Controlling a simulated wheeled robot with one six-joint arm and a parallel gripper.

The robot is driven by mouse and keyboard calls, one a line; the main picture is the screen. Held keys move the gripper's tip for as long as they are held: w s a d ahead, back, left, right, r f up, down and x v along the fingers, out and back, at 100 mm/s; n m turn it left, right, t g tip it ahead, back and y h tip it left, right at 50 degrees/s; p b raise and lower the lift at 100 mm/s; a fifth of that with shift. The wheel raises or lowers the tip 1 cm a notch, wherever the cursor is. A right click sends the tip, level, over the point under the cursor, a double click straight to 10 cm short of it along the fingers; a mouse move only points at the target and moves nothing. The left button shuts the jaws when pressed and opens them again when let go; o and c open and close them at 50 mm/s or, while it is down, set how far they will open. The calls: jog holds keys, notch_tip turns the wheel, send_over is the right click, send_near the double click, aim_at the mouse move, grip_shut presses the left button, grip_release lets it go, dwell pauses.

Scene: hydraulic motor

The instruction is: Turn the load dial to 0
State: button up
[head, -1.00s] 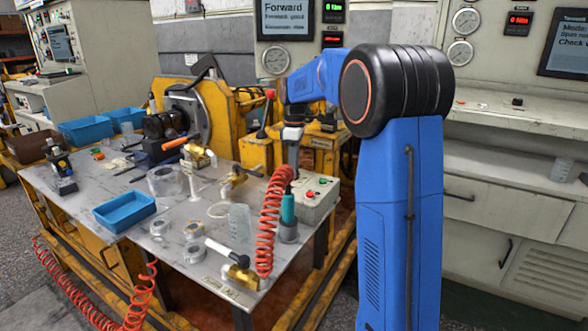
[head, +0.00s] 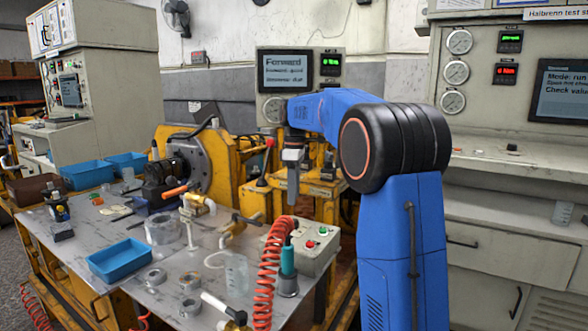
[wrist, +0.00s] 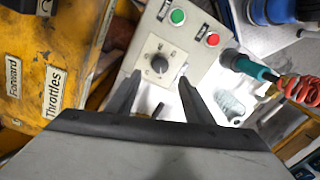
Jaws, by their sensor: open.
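The load dial (wrist: 158,65) appears to be the dark round knob on a pale square plate, on top of the grey control box (wrist: 205,62), in the wrist view. Small marks surround it, too small to read, and I cannot tell its setting. My gripper (wrist: 160,80) is open, with one fingertip on each side of the dial in the picture. I cannot tell the height gap between them. In the head view my gripper (head: 293,200) points down behind the control box (head: 312,262). I cannot make out the dial there.
A green button (wrist: 177,16) and a red button (wrist: 212,39) sit on the box by the dial. A teal tool (head: 287,262) with a coiled red hose (head: 268,265) stands beside the box. A yellow panel (wrist: 50,60) labelled Forward and Throttles lies left of the gripper.

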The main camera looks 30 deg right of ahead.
notch_tip(320, 180, up, 8)
jog(key=shift+w+d+r, duration=0.15)
jog(key=shift+w+r, duration=0.05)
jog(key=shift+r, duration=0.05)
dwell(0.5)
jog(key=s+a+f+m+t, duration=0.1)
jog(key=s+a+f+m, duration=0.25)
jog(key=s, duration=0.75)
jog(key=s+a+f+m+t, duration=0.2)
jog(key=s+a, duration=0.3)
jog(key=s, duration=0.6)
jog(key=s+a+f+m+t, duration=0.2)
jog(key=s+f+m, duration=0.3)
jog(key=s+f, duration=1.2)
jog(key=shift+s+a+f, duration=0.15)
jog(key=shift+s+a, duration=0.5)
jog(key=shift+s, duration=0.4)
